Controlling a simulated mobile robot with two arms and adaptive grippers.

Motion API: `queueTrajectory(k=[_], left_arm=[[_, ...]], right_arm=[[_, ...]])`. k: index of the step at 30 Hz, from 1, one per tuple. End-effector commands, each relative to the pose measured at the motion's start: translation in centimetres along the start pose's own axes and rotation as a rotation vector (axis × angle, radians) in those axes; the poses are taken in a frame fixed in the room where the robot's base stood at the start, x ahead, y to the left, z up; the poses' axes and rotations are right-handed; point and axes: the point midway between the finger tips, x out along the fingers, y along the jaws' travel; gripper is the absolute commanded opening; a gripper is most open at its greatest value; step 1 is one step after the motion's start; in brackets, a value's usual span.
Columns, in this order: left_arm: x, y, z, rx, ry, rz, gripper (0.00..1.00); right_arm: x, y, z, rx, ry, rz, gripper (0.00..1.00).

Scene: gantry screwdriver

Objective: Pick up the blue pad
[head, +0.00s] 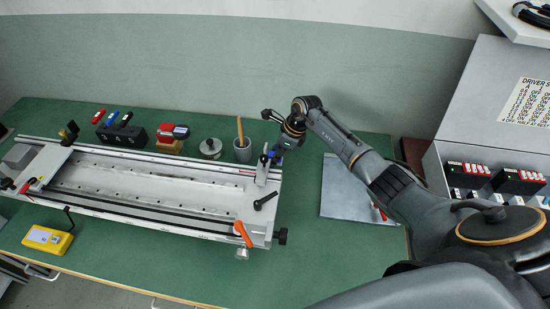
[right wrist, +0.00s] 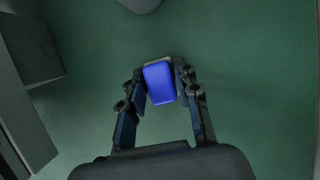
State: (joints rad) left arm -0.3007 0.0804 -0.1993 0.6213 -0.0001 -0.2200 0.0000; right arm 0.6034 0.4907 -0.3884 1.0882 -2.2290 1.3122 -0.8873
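The blue pad (right wrist: 160,82) sits between the two fingertips of my right gripper (right wrist: 160,88) in the right wrist view. The fingers lean in against its left and right sides, with no clear gap. A thin grey edge shows along its far side. In the head view my right gripper (head: 273,152) is at the right end of the white gantry bed, and a small spot of blue shows at its fingertips. What lies directly under the pad is hidden. My left gripper is not in view.
The gantry bed (head: 150,214) fills the left of the green table. A cup (head: 242,150) with a wooden handle and a round grey pot (head: 211,148) stand behind it. A grey plate (head: 350,195) lies to the right. The green table in front of the plate is clear.

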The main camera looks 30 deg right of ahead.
Motion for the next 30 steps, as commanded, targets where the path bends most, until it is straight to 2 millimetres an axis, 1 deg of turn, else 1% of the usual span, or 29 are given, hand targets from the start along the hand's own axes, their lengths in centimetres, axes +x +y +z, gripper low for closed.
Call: queueTrajectory(k=[8,11,14,21,24,27,30], left_arm=[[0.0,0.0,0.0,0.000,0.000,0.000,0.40],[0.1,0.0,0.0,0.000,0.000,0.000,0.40],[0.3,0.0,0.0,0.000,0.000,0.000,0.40],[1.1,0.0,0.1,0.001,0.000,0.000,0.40],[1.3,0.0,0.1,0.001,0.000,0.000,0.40],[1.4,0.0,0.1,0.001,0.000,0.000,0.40],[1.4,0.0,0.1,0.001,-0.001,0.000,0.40]], right_arm=[[-0.1,0.0,0.0,0.000,0.000,0.000,0.00],[-0.6,-0.1,0.2,0.000,0.000,-0.002,0.00],[-1.9,-0.1,0.7,-0.002,-0.001,-0.004,0.00],[-6.4,-0.2,2.6,-0.002,0.000,-0.005,0.00],[-7.8,-0.1,3.2,-0.001,0.000,-0.003,0.00],[-8.8,-0.1,3.6,0.000,0.000,-0.001,0.00],[-9.2,0.0,3.8,0.001,0.000,0.001,0.00]])
